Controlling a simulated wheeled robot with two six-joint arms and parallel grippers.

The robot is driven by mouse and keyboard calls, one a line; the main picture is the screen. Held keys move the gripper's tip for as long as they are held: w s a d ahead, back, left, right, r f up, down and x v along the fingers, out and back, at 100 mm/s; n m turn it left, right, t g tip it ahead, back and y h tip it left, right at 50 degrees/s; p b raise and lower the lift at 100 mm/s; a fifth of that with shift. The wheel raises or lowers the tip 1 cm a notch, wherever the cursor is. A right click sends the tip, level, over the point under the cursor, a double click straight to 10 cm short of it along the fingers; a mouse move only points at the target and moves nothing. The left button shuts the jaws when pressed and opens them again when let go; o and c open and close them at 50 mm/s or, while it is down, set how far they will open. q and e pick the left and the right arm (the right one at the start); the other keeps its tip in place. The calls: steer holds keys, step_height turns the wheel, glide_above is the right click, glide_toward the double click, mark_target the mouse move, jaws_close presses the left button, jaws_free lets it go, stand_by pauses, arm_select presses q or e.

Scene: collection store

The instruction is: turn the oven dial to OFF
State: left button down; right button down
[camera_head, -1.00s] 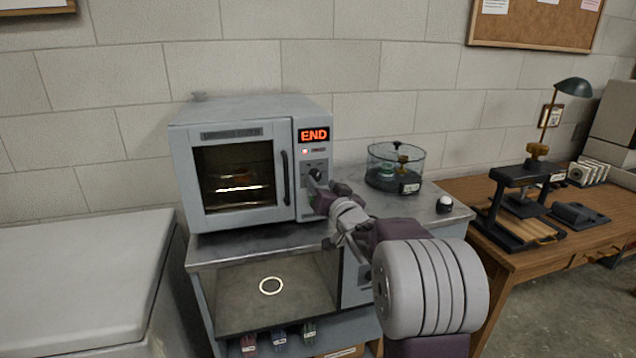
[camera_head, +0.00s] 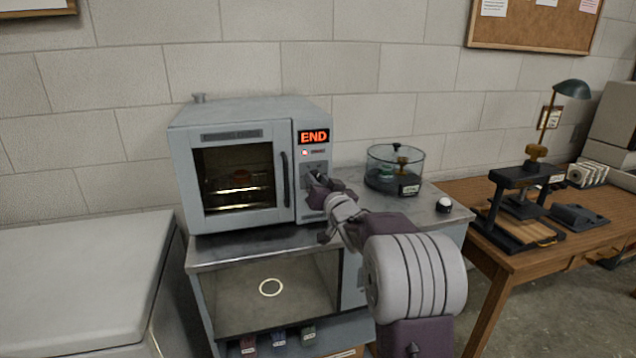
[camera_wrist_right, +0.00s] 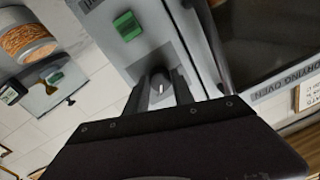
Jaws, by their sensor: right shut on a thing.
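The drying oven (camera_head: 236,132) is a grey box on a metal-topped cabinet, with a window door and a control panel on its right showing a red END display (camera_head: 314,136). My right gripper (camera_head: 316,183) is at the panel, below the display, and covers most of the dial in the head view. In the right wrist view, the dark round dial (camera_wrist_right: 159,80) with a pale pointer line sits between the fingers of my right gripper (camera_wrist_right: 162,88), which are shut on it. I cannot read the dial's setting marks. My left gripper is out of view.
A glass jar (camera_head: 396,166) stands on the metal top (camera_head: 432,195) right of the oven, with a small black-and-white object (camera_head: 444,204) near it. A wooden desk (camera_head: 545,259) with a lamp is further right. A grey chest (camera_head: 75,265) stands left.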

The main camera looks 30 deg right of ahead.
steer(key=shift+n, duration=0.3)
steer(key=n+b, duration=0.5)
steer(key=n, duration=0.6)
steer(key=n+g+h+b, duration=0.1)
steer(key=n+b, duration=0.4)
steer(key=n, duration=0.6)
steer(key=shift+r, duration=0.1)
stand_by(0.3)
steer(key=c, duration=1.1)
jaws_free()
